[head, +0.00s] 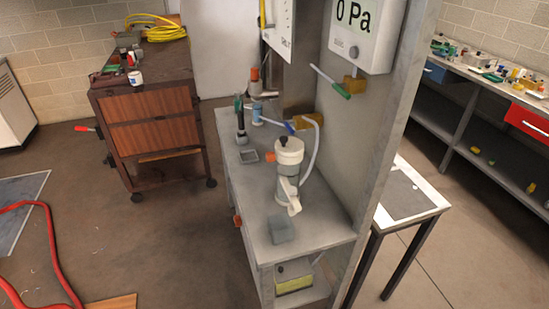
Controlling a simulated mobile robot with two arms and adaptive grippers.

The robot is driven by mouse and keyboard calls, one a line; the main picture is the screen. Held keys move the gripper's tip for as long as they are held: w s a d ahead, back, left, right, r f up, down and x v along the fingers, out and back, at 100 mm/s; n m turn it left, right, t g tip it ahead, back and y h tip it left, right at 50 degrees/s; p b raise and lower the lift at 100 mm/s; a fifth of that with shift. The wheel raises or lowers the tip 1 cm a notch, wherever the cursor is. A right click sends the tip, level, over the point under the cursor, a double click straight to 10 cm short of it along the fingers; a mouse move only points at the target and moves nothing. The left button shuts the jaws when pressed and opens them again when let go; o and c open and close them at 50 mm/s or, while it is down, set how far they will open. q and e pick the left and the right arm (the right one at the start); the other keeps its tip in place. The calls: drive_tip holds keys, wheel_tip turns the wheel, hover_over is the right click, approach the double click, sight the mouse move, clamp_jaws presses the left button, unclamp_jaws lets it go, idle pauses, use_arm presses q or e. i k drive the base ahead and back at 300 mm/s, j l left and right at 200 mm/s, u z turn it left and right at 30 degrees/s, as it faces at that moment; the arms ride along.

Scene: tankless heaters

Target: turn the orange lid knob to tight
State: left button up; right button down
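A cream canister (288,172) with a rounded lid (289,146) stands on the grey workbench (320,228). A small orange knob (270,157) shows at the left side of the canister, just below lid height. Another orange part (238,221) sits on the bench's left side, and an orange cap (254,74) shows at the back. I cannot tell from the picture which orange part is the lid knob, or how tight it is. Neither of my grippers is in view.
A gauge reading 0 Pa (361,30) hangs on the grey panel above the bench. A wooden cart (152,110) stands left. A red hose (42,238) lies on the floor. Floor between cart and bench is clear.

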sight(270, 156)
drive_tip(key=i+j+z, duration=0.1)
drive_tip(key=z, duration=0.35)
drive_tip(key=i+j+z, duration=0.1)
drive_tip(key=j+z, duration=0.45)
drive_tip(key=z, duration=0.3)
drive_tip(key=i, duration=0.05)
